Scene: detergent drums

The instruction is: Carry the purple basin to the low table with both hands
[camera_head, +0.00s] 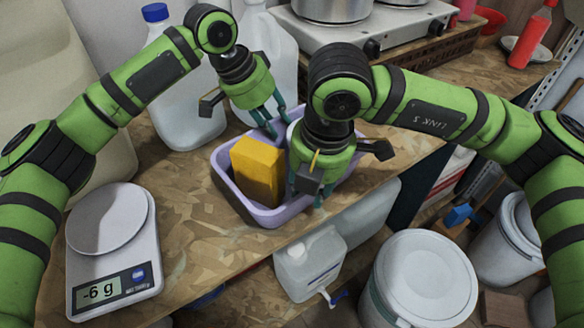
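The purple basin (232,192) stands on the wooden worktop (190,235), with a yellow block (257,172) inside it. My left gripper (272,122) points down at the basin's far rim, with its teal fingers apart. Whether they touch the rim cannot be told. My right gripper (307,190) points down over the basin's right part, with its fingertips low at the near right wall. The gripper's body hides much of that side of the basin, so its grip on the wall cannot be made out. I cannot pick out the low table.
A scale (113,250) reading -6 g stands at the left. A bottle with a blue cap (155,12) and a metal stove (330,40) stand behind. Below the worktop's front edge are a white jug (305,265) and a lidded white bucket (425,280).

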